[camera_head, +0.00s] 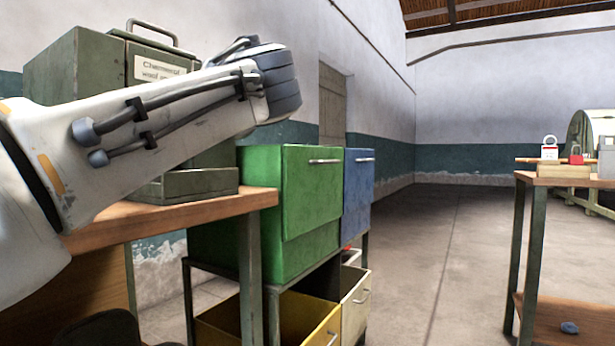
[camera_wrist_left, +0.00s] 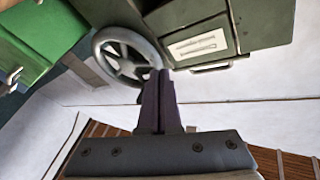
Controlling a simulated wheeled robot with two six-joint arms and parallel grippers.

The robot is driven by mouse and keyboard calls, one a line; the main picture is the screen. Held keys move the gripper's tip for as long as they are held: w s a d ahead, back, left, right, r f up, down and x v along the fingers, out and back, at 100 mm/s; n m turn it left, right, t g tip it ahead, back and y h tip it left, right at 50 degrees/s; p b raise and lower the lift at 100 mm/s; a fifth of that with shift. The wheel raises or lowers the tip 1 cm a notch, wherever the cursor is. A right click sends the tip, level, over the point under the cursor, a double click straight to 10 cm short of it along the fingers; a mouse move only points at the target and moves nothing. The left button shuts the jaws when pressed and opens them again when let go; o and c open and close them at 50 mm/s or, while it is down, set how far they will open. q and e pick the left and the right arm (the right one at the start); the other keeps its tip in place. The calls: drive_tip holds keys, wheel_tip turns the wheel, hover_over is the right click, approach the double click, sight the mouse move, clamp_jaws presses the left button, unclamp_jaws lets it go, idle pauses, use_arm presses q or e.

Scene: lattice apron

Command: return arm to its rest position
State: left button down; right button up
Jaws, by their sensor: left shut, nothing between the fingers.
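My left arm (camera_head: 150,130) comes in from the left in the head view and reaches up and to the right across the green-grey metal box (camera_head: 70,68). Its wrist end is raised above the wooden table; the fingers are hidden there. In the left wrist view my left gripper (camera_wrist_left: 160,78) has its two dark fingers together, shut and empty. A grey handwheel (camera_wrist_left: 125,58) shows behind the fingertips in that view; I cannot tell whether they touch. My right gripper is in neither view.
The labelled box stands on a wooden table (camera_head: 262,199). A green bin (camera_head: 285,230) and blue bin (camera_head: 358,190) stand beside it, above a yellow bin (camera_head: 315,318). Open floor (camera_head: 430,250) lies before a second table (camera_head: 580,181) holding padlocks.

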use_arm(q)
drive_tip(key=s+d+f+m+g+h+p, duration=0.2)
drive_tip(key=d+f+g+h+p, duration=0.1)
drive_tip(key=f, duration=0.5)
drive_tip(key=s+d+f+m+g+h+p, duration=0.2)
drive_tip(key=d+f+m+g+h+p, duration=0.15)
drive_tip(key=f, duration=0.55)
drive_tip(key=s+d+f+m+g+h+p, duration=0.2)
drive_tip(key=d+f+p, duration=0.2)
drive_tip(key=f, duration=0.4)
drive_tip(key=s+f+g+h+p, duration=0.2)
drive_tip(key=s+f+g+p, duration=0.2)
drive_tip(key=s+f, duration=0.55)
drive_tip(key=s+f+g+h+p, duration=0.1)
drive_tip(key=s+f+g+p, duration=0.35)
drive_tip(key=s, duration=0.95)
wheel_tip(320, 180, up, 38)
drive_tip(key=p, duration=3.6)
drive_tip(key=shift+w+d+m, duration=0.15)
drive_tip(key=shift+d+m, duration=0.2)
